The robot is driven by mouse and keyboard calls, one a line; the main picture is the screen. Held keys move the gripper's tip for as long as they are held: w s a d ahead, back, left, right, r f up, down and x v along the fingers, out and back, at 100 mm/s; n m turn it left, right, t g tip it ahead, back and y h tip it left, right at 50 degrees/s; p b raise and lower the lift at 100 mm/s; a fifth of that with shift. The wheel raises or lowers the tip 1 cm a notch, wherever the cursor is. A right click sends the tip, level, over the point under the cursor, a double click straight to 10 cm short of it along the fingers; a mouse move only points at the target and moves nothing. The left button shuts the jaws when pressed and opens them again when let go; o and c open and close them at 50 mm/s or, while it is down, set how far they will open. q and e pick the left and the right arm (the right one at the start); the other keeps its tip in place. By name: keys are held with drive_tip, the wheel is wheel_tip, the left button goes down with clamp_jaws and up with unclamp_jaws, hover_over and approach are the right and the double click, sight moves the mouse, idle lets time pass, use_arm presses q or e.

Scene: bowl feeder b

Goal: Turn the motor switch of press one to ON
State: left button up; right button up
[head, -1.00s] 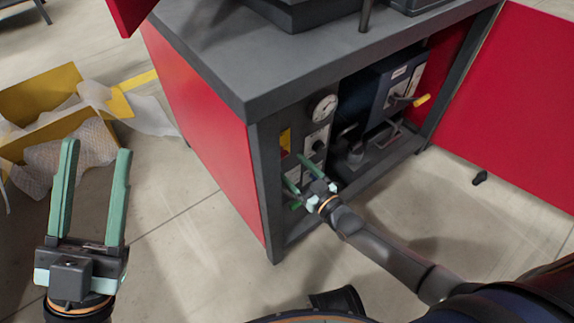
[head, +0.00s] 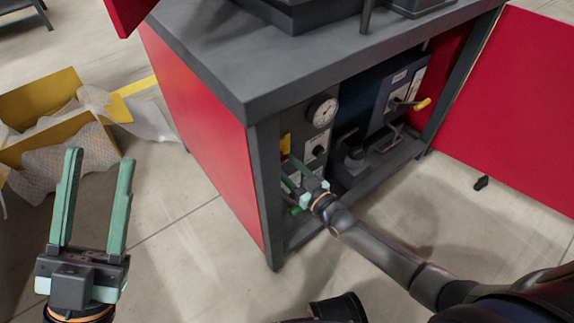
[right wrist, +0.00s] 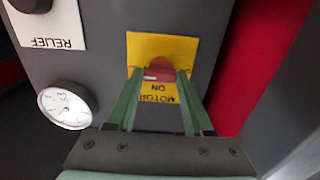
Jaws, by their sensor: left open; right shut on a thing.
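The motor switch (right wrist: 160,68) is a red knob on a yellow plate (right wrist: 147,45) in the right wrist view. The plate's words MOTOR and ON appear upside down. My right gripper (right wrist: 160,76) is shut on the switch, one green finger on each side of it. In the head view my right gripper (head: 287,170) reaches into the open front of the press cabinet (head: 201,150), in front of the panel. The yellow plate shows partly there (head: 285,143); the switch is hidden. My left gripper (head: 98,160) is open and empty, outside the cabinet on the left.
A pressure gauge (head: 322,111) and a RELIEF label (right wrist: 55,25) are on the same panel. A dark blue unit with a yellow-tipped lever (head: 421,104) stands right of it. A red door (head: 510,110) is open at the right. A yellow box (head: 40,105) with wrapping lies left.

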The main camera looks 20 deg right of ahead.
clamp_jaws()
drive_tip(key=shift+n, duration=0.3)
drive_tip(key=n+p, duration=0.1)
drive_tip(key=n, duration=0.1)
drive_tip(key=shift+n, duration=0.4)
drive_tip(key=n+p, duration=0.1)
drive_tip(key=n, duration=1.3)
drive_tip(key=shift+f, duration=0.1)
drive_tip(key=shift+n, duration=0.3)
